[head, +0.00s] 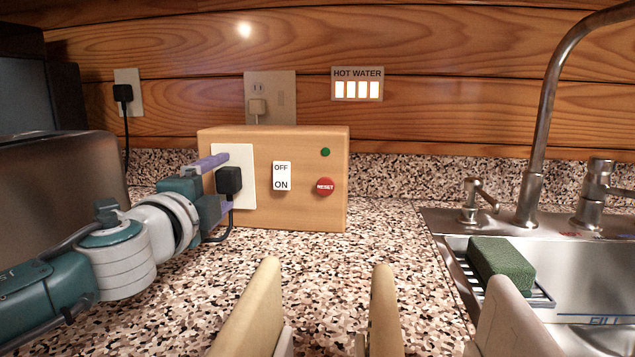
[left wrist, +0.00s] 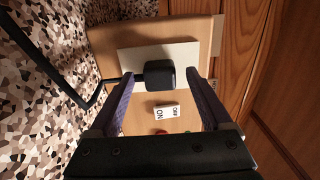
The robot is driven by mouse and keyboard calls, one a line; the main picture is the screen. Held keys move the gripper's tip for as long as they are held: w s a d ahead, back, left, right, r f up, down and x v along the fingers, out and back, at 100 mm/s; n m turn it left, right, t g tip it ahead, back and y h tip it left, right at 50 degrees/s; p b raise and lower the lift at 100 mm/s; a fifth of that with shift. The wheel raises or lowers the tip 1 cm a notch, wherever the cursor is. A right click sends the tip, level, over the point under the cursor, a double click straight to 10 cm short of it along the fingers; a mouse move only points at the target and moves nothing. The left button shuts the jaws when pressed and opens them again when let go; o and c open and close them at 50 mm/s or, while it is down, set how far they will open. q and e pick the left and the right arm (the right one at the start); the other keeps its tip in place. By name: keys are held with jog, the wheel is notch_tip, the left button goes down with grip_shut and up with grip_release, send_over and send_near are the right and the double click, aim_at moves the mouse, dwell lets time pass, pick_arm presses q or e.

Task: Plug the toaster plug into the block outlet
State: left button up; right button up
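The black toaster plug (head: 230,181) sits against the cream outlet plate (head: 248,168) on the front of the wooden block (head: 300,205). Its prongs are not visible, and its black cord bends down beside my gripper. My left gripper (head: 222,183) reaches in from the left with its purple fingers spread, one above and one below the plug in the head view. In the left wrist view the plug (left wrist: 160,74) lies at the fingertips, with a gap on each side. The outlet plate (left wrist: 125,61) is behind it. My right gripper is not in view.
The block carries an OFF/ON switch (head: 282,176), a red RESET button (head: 325,187) and a green light (head: 325,152). A metal appliance (head: 60,165) stands left. A sink (head: 580,265) with a green sponge (head: 500,262) is right. Tan upright pieces (head: 385,305) rise in front.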

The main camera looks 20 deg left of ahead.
pick_arm(q)
jog(key=p+v, duration=0.1)
jog(key=v, duration=0.7)
jog(key=shift+s+d+f, duration=0.1)
jog(key=shift+s, duration=0.15)
jog(key=shift+s+d, duration=0.15)
jog(key=shift+s, duration=0.55)
